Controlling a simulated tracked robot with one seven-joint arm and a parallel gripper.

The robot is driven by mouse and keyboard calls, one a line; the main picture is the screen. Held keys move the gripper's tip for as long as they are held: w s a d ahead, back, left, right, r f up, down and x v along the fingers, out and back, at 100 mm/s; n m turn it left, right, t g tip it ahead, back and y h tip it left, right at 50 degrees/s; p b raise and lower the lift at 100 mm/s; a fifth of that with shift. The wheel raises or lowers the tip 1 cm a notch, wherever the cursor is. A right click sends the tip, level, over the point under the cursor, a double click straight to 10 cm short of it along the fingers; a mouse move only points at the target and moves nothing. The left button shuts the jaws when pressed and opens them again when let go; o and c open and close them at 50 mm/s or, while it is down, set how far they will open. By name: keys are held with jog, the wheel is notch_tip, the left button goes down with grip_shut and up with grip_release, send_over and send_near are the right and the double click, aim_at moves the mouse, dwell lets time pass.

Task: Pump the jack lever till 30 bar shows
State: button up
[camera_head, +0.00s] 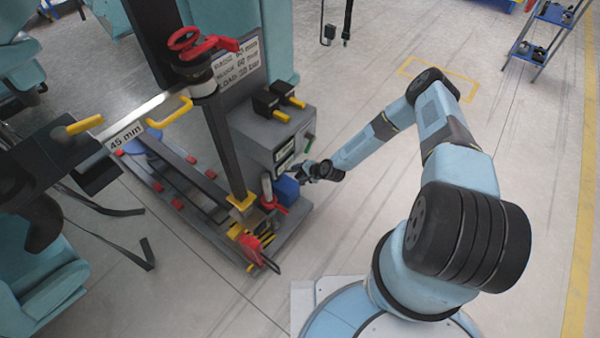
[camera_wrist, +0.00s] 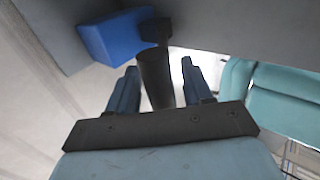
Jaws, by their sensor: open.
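In the wrist view my gripper (camera_wrist: 160,68) is open. A dark round bar (camera_wrist: 154,72), which looks like the jack lever's grip, stands between its two fingers with a gap on each side. A blue block (camera_wrist: 106,38) is just beyond, at the upper left. In the head view my gripper (camera_head: 303,174) is at the front right of the grey control box (camera_head: 262,135), beside the blue block (camera_head: 287,189). The lever is hard to make out there.
A red-handled screw post (camera_head: 222,135) with yellow fittings rises left of the box. A red lever-like part (camera_head: 256,250) sits at the base's front edge. Teal train bodies (camera_head: 35,295) stand at left.

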jog(key=shift+c, duration=0.4)
grip_shut()
